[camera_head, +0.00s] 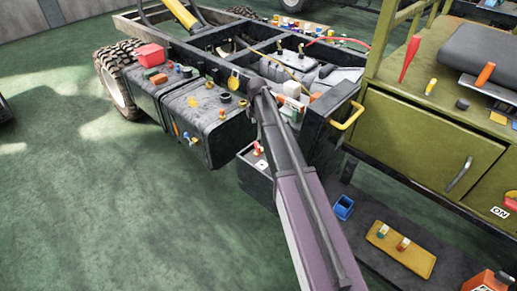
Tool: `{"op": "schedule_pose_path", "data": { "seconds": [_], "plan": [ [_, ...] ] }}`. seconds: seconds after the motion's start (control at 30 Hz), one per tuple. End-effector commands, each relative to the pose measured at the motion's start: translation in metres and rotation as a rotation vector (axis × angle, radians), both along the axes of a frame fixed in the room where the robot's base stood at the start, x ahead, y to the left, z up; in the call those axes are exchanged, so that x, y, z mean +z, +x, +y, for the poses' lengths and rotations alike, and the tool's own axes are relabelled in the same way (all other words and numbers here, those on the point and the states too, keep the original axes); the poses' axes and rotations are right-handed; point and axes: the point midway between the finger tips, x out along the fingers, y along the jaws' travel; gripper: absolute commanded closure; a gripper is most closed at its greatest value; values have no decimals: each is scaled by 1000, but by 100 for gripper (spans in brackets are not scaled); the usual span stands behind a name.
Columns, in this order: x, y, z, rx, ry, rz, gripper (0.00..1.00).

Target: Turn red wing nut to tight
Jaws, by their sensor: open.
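I cannot single out the red wing nut with certainty. A small red piece (257,147) stands on the dark box below the frame, just left of my arm, too small to tell its shape. My arm reaches from the bottom middle up to the chassis. No gripper fingers can be made out; the arm hides part of the chassis behind it.
Black tanks (207,115) with small coloured fittings hang on the chassis's left side, with a red box (150,55) on top. A blue cup (343,207) stands on the low shelf. An olive cabinet (432,137) blocks the right. The green floor (130,220) at left is clear.

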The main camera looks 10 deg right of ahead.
Motion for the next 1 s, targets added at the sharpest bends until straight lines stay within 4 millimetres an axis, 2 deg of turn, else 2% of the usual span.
{"op": "schedule_pose_path", "data": {
  "seconds": [0.03, 1.0],
  "plan": [
    [-8, 0, 0, 0, 0, 0, 0],
    [-84, 0, 1, 1, 0, 0, 0]
  ]
}}
